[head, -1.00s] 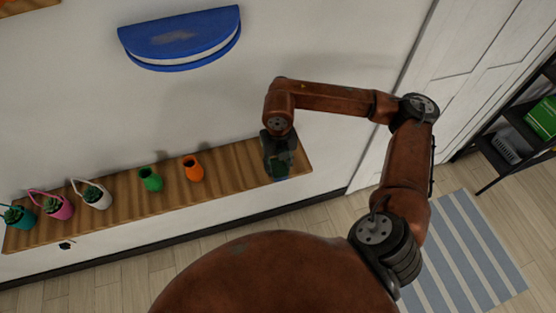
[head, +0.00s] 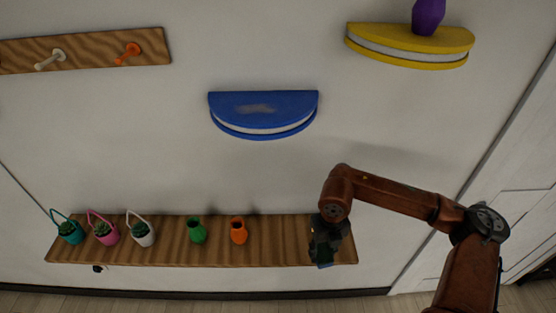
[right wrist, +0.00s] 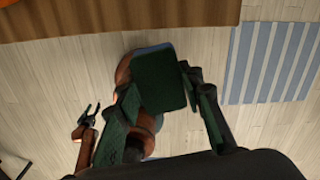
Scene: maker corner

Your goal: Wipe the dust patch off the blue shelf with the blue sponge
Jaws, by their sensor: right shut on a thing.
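The blue shelf (head: 290,106) is a half-round shelf on the wall in the middle of the head view. A greyish dust patch (head: 257,109) lies on its top. My right gripper (head: 323,249) is below and right of the shelf, by the right end of the wooden ledge. It is shut on the sponge (head: 325,265), of which a bit of blue shows under the fingers. In the right wrist view the sponge (right wrist: 160,82) shows a dark green face with a blue edge between the fingers. My left gripper (right wrist: 88,114) shows there too, open and empty.
The wooden ledge (head: 290,232) holds green and orange vases (head: 197,232) and several small potted plants (head: 105,232). A yellow shelf (head: 400,40) with a purple vase (head: 428,15) is upper right. A peg rail (head: 90,48) is upper left. Wall around the blue shelf is clear.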

